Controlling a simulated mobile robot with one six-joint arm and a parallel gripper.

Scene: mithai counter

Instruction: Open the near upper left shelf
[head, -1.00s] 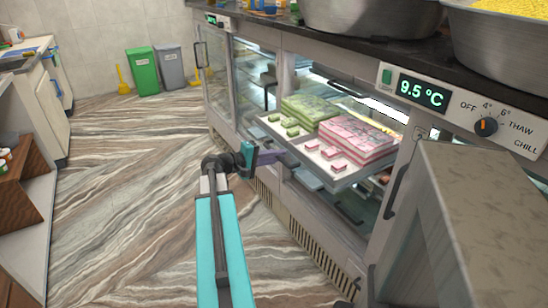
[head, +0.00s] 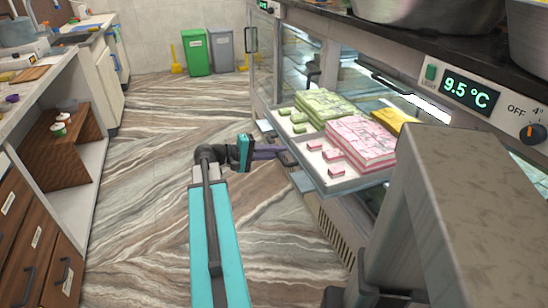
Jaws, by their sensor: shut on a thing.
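The shelf (head: 337,183) is a pale tray slid out of the refrigerated counter toward the aisle. It carries green sweets (head: 326,106), pink sweets (head: 360,143) and, farther back, yellow sweets (head: 394,119). Small loose pieces lie along its front strip. My gripper (head: 283,154) is at the shelf's front edge, near its middle, shut on what looks like the handle there. The fingertips are small and the exact grip is hard to see. My teal arm link stretches from the bottom of the view toward it.
The counter's temperature display (head: 468,92) reads 9.5 °C. Metal bowls stand on the dark countertop. Cabinets with drawers (head: 35,240) line the left. A green bin (head: 194,52) and a grey bin (head: 221,50) stand at the far wall. The marble-patterned floor (head: 140,200) between is clear.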

